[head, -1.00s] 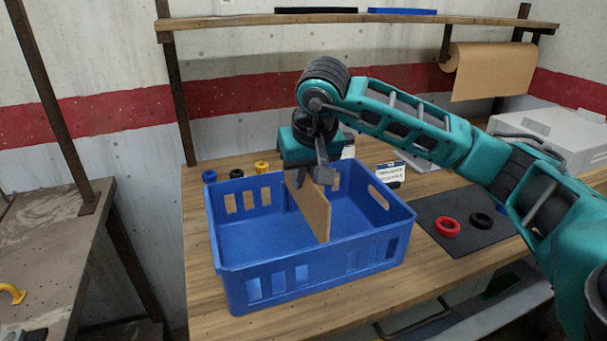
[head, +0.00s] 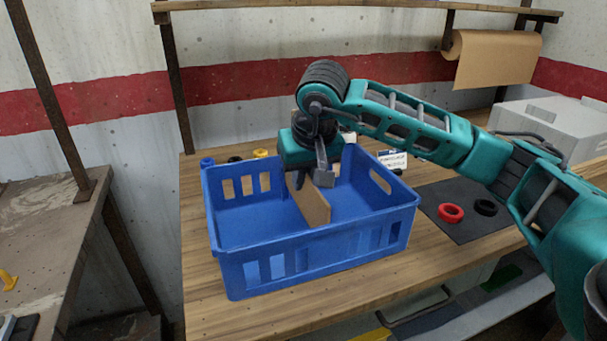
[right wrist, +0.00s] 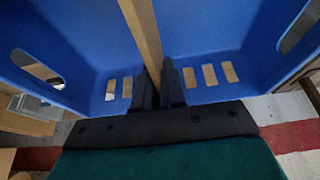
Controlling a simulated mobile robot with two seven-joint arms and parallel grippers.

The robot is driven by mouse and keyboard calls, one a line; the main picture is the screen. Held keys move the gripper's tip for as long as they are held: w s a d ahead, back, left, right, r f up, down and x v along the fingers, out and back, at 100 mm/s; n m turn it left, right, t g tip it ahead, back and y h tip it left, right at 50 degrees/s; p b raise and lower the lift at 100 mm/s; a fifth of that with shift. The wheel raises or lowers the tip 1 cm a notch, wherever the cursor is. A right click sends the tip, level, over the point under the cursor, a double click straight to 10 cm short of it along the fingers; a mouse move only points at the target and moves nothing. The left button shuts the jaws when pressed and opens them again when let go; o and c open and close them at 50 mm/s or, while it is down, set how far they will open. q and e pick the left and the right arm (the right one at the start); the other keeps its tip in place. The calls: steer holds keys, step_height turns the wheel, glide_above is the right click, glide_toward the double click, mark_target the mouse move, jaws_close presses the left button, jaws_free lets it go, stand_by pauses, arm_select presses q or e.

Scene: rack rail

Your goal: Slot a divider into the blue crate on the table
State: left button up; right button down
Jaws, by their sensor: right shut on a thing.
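The blue crate (head: 330,255) stands on the wooden table, open at the top, with slots in its walls. A thin brown divider (head: 312,203) stands upright inside it near the middle, running from the back toward the front wall. My right gripper (head: 322,178) is shut on the divider's top edge, low over the crate. In the right wrist view the divider (right wrist: 143,35) lies between the two fingers (right wrist: 160,88), with the blue crate (right wrist: 205,30) on both sides. Whether the divider's lower edge touches the floor is hidden. My left gripper is out of view.
A dark mat (head: 460,225) with a red ring (head: 451,212) and a black ring (head: 485,207) lies right of the crate. A white box (head: 550,125) stands at the back right. Small rings sit behind the crate. A shelf (head: 350,22) runs above.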

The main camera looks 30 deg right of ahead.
steer(key=shift+f+b, duration=0.55)
steer(key=shift+f, duration=0.25)
steer(key=shift+f+b, duration=0.5)
steer(key=shift+f, duration=0.2)
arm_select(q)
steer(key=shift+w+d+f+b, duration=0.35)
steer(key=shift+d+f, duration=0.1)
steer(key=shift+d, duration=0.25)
arm_select(e)
steer(key=shift+f, duration=0.35)
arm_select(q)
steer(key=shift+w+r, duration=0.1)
arm_select(e)
steer(key=c, duration=1.1)
jaws_free()
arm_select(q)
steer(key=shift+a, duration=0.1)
